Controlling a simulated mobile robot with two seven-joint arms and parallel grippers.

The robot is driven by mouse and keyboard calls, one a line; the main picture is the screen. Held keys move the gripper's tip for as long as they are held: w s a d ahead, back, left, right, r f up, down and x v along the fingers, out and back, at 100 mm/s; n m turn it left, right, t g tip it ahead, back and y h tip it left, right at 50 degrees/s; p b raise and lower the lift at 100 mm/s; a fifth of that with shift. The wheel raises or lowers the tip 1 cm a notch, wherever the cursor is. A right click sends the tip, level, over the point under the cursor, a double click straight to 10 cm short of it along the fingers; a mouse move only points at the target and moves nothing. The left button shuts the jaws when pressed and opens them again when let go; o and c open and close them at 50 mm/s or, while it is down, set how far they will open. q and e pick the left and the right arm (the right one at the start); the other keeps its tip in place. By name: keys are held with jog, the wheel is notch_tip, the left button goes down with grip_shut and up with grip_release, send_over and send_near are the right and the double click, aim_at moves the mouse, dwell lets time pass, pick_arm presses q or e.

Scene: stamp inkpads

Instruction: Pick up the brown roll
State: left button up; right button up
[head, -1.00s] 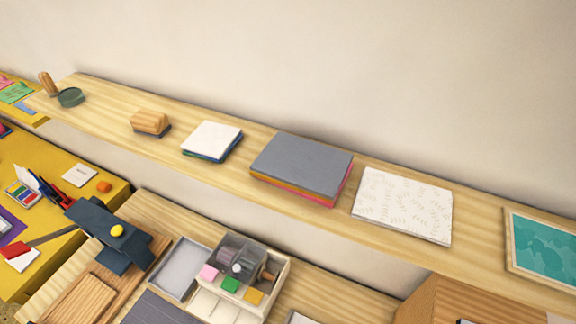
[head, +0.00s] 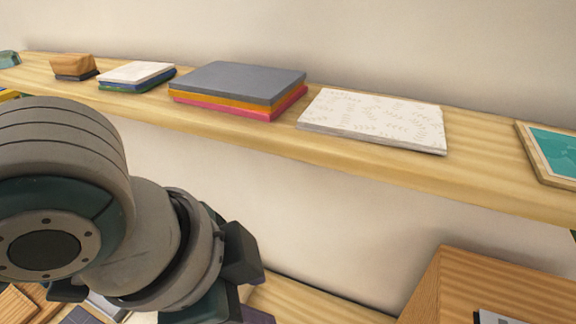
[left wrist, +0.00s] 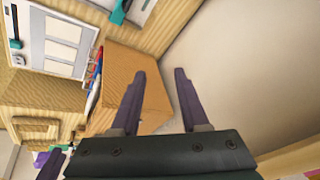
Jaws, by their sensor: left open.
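I cannot make out a brown roll in either current view. In the left wrist view my left gripper (left wrist: 160,74) is open, with two dark purple fingers spread apart and nothing between them. Behind the fingers is a brown wooden box (left wrist: 150,98); I cannot tell the distance to it. In the head view my left arm fills the lower left and hides much of the desk behind it. The fingers are not clearly seen there. My right gripper is in neither view.
The shelf holds a wooden block (head: 73,64), a white-topped pad (head: 137,72), a grey-topped stack (head: 238,82), a patterned white slab (head: 375,118) and a framed teal picture (head: 556,150). A wooden box (head: 495,270) stands below the shelf. A white panel (left wrist: 57,43) shows in the wrist view.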

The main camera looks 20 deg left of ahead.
pick_arm(q)
jog(key=w+a+f+m+y+b, duration=0.1)
jog(key=w+a+f+b, duration=0.3)
jog(key=f+b, duration=0.4)
jog(key=w+a+f+m+y+b, duration=0.2)
jog(key=w+a+f+b, duration=0.3)
jog(key=f, duration=0.7)
jog(key=w+a+f+m+y+b, duration=0.1)
jog(key=w+a+f+b, duration=0.3)
jog(key=b, duration=0.9)
jog(key=shift+w+a+f+m+y, duration=0.15)
jog(key=shift+a+f, duration=0.4)
jog(key=shift+f, duration=0.4)
jog(key=shift+w+a+f+m+y, duration=0.1)
jog(key=shift+a+f, duration=0.5)
jog(key=shift+f, duration=0.4)
jog(key=shift+w+a+f+m+y, duration=0.15)
jog(key=shift+a+f, duration=0.4)
jog(key=shift+f, duration=0.4)
jog(key=b+x, duration=0.2)
jog(key=x, duration=0.3)
jog(key=shift+s+f, duration=0.1)
jog(key=shift+f, duration=0.1)
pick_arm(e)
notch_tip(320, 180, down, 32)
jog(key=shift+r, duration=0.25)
pick_arm(q)
jog(key=shift+c, duration=0.3)
grip_shut()
